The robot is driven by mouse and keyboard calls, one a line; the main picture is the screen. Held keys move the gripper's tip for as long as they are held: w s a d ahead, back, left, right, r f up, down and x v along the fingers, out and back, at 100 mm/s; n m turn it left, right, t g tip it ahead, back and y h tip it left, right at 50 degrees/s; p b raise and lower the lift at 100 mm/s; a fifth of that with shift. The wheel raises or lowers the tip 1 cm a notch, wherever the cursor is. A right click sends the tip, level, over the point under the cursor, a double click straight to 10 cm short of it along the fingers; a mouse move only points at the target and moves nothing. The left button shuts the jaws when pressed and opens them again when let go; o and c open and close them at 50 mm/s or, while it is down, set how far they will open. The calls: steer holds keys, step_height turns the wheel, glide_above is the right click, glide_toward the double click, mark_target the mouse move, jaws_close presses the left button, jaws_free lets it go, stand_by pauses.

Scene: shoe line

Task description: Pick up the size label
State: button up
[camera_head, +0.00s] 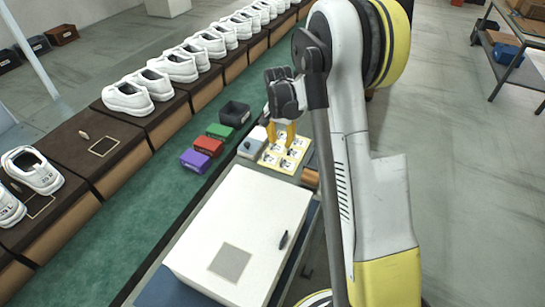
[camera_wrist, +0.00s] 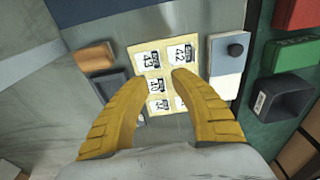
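A pale yellow sheet (camera_head: 290,162) of white size labels lies on the small work surface. In the wrist view the sheet (camera_wrist: 136,50) carries several labels with black printing, among them one that reads 43 (camera_wrist: 149,62) and one that reads 42 (camera_wrist: 181,54). My gripper (camera_head: 282,135) is over the sheet, its yellow fingers pointing down. In the wrist view my gripper (camera_wrist: 158,79) is open and empty, with its fingertips on either side of the middle labels. The fingers partly cover the lower labels. I cannot tell whether the tips touch the sheet.
A white and blue box with a dark knob (camera_wrist: 229,62) stands beside the sheet, an orange-brown block (camera_head: 310,178) on the other side. Purple (camera_head: 195,160), red (camera_head: 208,146), green (camera_head: 219,131) and black (camera_head: 235,114) bins line the green strip. A white cabinet (camera_head: 235,215) stands in front.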

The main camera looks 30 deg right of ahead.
steer(key=b, duration=0.2)
glide_above(281, 162)
steer(key=f, duration=0.5)
steer(key=shift+s+a+f, duration=0.1)
steer(key=shift+s, duration=0.3)
steer(key=f+b, duration=0.1)
steer(key=f, duration=0.2)
steer(key=f+b, duration=0.1)
steer(key=f, duration=0.1)
steer(key=shift+w+f+b, duration=0.2)
steer(key=shift+w+b, duration=0.1)
steer(key=shift+b, duration=0.05)
steer(key=shift+r, duration=0.15)
jaws_close()
